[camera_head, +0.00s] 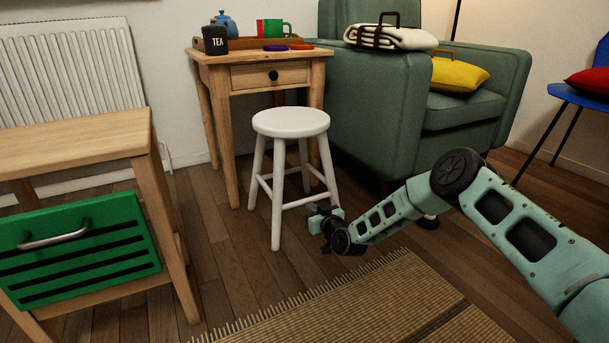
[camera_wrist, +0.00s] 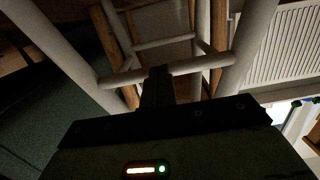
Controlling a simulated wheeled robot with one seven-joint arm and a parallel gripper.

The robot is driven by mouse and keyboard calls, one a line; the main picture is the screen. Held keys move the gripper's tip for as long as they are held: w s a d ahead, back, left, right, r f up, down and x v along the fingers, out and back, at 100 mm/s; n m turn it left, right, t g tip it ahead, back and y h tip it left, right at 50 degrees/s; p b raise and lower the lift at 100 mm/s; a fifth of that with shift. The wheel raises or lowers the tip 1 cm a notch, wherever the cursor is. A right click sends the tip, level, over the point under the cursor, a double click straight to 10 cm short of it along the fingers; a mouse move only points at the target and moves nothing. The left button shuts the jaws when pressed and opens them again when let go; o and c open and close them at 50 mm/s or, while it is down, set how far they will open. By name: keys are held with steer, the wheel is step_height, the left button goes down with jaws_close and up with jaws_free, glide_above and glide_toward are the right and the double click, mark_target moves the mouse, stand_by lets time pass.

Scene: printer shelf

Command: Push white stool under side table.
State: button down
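The white stool (camera_head: 290,123) stands upright on the wooden floor in front of the wooden side table (camera_head: 250,78). Its round seat is below the drawer's level, and its body mostly shows ahead of the table's front legs. My gripper (camera_head: 318,212) is low beside the stool's front right leg. In the wrist view the stool's pale legs and rungs (camera_wrist: 200,65) fill the upper part. The dark fingers of my gripper (camera_wrist: 158,75) look closed together and overlap a rung in the picture. I cannot tell whether they touch it. Nothing is held between them.
A green armchair (camera_head: 385,105) stands close to the right of the table. A wooden desk (camera_head: 75,140) with a green drawer is at left. A woven rug (camera_head: 370,300) lies in front.

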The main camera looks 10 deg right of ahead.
steer(key=shift+w, duration=0.15)
steer(key=x, duration=0.6)
steer(key=shift+w+a+r, duration=0.25)
steer(key=shift+w, duration=0.05)
stand_by(0.5)
steer(key=shift+w, duration=0.15)
